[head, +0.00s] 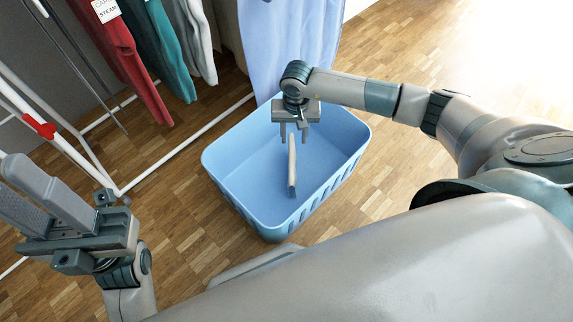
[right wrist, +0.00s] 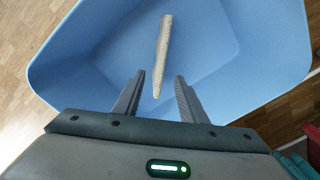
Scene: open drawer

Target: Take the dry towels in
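A thin beige-grey towel-like piece (head: 292,165) is inside the blue basket (head: 230,178), seen as a narrow strip. It also shows in the right wrist view (right wrist: 163,50), apart from the basket walls. My right gripper (head: 293,138) is over the basket, pointing down, its fingers apart. In the right wrist view the strip's near end appears between the open fingertips (right wrist: 160,82), with space on both sides. My left gripper (head: 30,180) is at the lower left, fingers apart and empty. Hanging cloths are red (head: 125,55), teal (head: 160,45), grey (head: 198,40) and light blue (head: 290,45).
A white rack (head: 185,145) with a red joint (head: 38,126) stands at the left, its floor bar running behind the basket. A tag reading "STEAM" (head: 106,9) hangs by the red cloth. Wooden floor (head: 400,40) is clear at the upper right.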

